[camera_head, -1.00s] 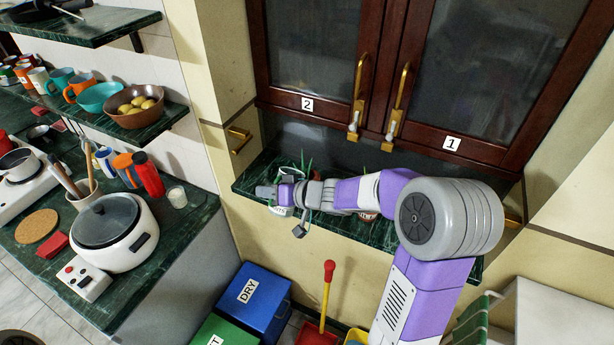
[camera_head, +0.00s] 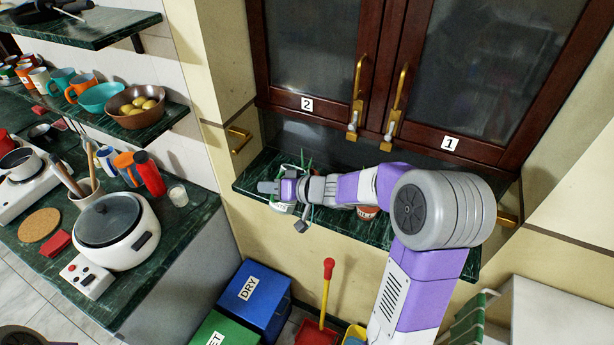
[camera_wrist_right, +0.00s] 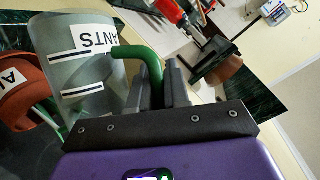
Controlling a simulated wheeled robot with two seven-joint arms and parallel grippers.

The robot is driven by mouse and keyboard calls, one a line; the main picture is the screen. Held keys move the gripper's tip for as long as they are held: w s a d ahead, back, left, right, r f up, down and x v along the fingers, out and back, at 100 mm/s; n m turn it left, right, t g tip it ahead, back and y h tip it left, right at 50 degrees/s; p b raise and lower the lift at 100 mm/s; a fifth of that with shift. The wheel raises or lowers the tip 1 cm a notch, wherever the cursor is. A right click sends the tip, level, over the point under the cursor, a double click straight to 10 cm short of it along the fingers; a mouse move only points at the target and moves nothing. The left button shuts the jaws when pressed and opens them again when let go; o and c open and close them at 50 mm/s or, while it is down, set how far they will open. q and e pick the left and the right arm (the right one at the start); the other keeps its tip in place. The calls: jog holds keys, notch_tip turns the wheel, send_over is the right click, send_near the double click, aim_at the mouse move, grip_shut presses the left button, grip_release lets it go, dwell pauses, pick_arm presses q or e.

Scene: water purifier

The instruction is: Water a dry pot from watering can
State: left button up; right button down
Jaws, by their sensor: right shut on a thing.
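The watering can (camera_wrist_right: 85,70) is a grey-green cylinder with a white label, black bands and a green handle (camera_wrist_right: 148,62). My right gripper (camera_wrist_right: 162,88) is shut on the handle, with the can's body to the left of the fingers. In the head view, the right gripper (camera_head: 270,187) is over the left part of the shelf, and the can (camera_head: 282,208) shows just under it, mostly hidden. A reddish-brown labelled pot (camera_head: 367,213) stands on the shelf, partly behind my arm. An orange-brown pot (camera_wrist_right: 22,90) is left of the can in the wrist view. My left gripper is out of view.
The dark green marble shelf (camera_head: 405,236) lies below cabinet doors (camera_head: 465,75) with brass handles. A blue DRY bin (camera_head: 253,297) and a green bin (camera_head: 222,328) stand below. A counter with a white cooker (camera_head: 118,232) is at left. Another brown pot (camera_wrist_right: 226,72) shows in the wrist view.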

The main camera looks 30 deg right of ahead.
jog(key=shift+w+r, duration=0.1)
jog(key=shift+r, duration=0.05)
jog(key=shift+d+r+p, duration=0.15)
jog(key=shift+p, duration=0.2)
dwell(0.5)
jog(key=s+a+f+n+t+h+b, duration=0.1)
jog(key=a+f+b, duration=0.5)
jog(key=b, duration=1.8)
jog(key=shift+s+f+n+t+h, duration=0.3)
jog(key=shift+s+f+n+h, duration=0.65)
jog(key=shift+n, duration=0.95)
jog(key=shift+w+a+f, duration=0.1)
jog(key=shift+w, duration=0.05)
jog(key=shift+h, duration=0.25)
notch_tip(320, 180, up, 6)
jog(key=p, duration=0.5)
jog(key=shift+p, duration=0.4)
